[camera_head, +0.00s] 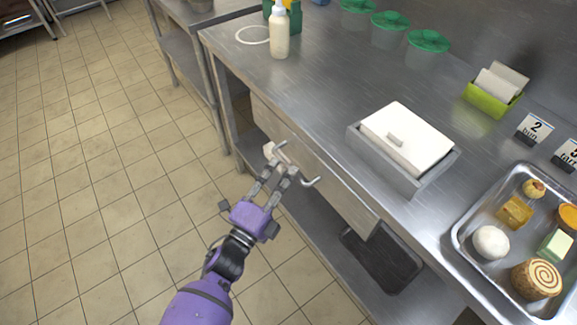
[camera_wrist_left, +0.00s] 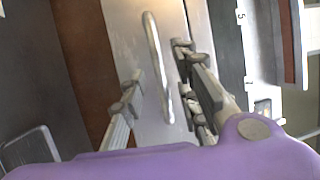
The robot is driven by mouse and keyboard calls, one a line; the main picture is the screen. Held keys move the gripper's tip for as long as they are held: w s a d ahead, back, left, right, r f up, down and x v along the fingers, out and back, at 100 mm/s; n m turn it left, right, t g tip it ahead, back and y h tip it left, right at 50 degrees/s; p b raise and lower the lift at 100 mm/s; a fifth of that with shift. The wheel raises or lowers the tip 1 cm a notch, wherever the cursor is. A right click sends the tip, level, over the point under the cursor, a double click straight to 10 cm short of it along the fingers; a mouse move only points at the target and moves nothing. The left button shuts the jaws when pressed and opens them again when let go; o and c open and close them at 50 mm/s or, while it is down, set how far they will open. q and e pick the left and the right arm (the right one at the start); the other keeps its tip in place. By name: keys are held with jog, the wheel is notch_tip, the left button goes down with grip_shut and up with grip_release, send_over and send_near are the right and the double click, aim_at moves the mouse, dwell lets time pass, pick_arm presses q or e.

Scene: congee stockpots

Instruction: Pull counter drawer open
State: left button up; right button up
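The counter drawer (camera_head: 336,188) is a pale metal front under the steel counter's edge, and it looks shut. Its bar handle (camera_head: 298,166) sticks out from the front; in the left wrist view the handle (camera_wrist_left: 157,65) runs lengthwise between my fingers. My left gripper (camera_head: 281,164) reaches the handle from the floor side, with its purple body below. In the left wrist view the left gripper (camera_wrist_left: 155,82) is open, one finger on each side of the handle, with gaps showing. Whether a fingertip touches the bar is unclear. My right gripper is not in view.
The steel counter (camera_head: 330,80) holds a squeeze bottle (camera_head: 279,35), a grey box with a white lid (camera_head: 406,138), green-lidded containers (camera_head: 388,30) and a food tray (camera_head: 465,240). A lower shelf (camera_head: 315,222) runs below the drawer. The tiled floor (camera_head: 90,160) at left is clear.

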aim_at(288, 165)
pick_arm(q)
jog(key=shift+x, duration=1.7)
jog(key=shift+f, duration=0.1)
grip_shut()
